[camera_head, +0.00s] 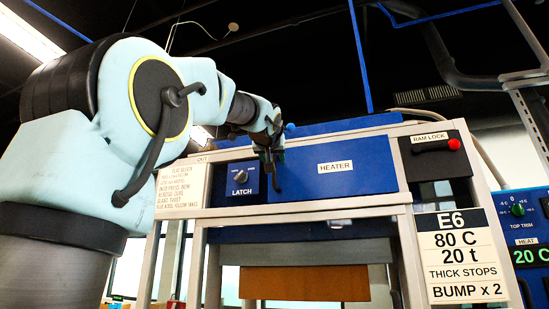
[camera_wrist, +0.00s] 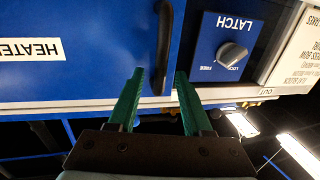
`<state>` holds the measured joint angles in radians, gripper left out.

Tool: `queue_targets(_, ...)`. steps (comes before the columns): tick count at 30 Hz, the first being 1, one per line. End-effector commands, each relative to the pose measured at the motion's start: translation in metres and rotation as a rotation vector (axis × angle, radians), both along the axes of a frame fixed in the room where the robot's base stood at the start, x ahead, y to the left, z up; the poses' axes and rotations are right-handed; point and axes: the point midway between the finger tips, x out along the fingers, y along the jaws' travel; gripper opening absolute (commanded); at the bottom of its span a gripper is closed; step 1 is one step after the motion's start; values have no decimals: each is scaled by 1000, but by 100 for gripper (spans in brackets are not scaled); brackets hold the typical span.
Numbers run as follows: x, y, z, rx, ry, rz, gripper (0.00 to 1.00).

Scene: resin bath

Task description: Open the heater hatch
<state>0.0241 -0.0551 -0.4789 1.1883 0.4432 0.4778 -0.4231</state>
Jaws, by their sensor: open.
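The heater hatch (camera_head: 370,180) is a blue panel labelled HEATER in a pale frame, and it looks shut. The wrist view shows it upside down (camera_wrist: 80,70). Its black upright bar handle (camera_wrist: 164,45) stands near the hatch edge beside the latch. The blue latch panel (camera_head: 234,187) has a grey knob (camera_wrist: 233,53) with FREE and LOCK marks; which mark it points to I cannot tell. My gripper (camera_wrist: 160,72) is open, its green fingers on either side of the handle's line in the wrist view. I cannot tell whether they touch it. In the head view my gripper (camera_head: 271,160) partly covers the hatch's left end.
A white instruction sign (camera_head: 182,185) is left of the latch. A black RAM LOCK panel (camera_head: 434,155) with a red knob is at the right. An E6 card (camera_head: 461,256) hangs below it. A control box (camera_head: 524,240) stands farther right.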

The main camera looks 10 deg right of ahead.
Motion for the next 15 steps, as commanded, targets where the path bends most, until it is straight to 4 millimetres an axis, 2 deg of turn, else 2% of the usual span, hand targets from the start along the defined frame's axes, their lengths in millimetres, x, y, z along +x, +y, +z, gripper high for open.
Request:
queue_targets(3, 15, -5, 2, 1, 1, 0, 50)
queue_targets(6, 22, -7, 1, 1, 0, 0, 50)
queue_targets(15, 25, -8, 0, 1, -1, 0, 50)
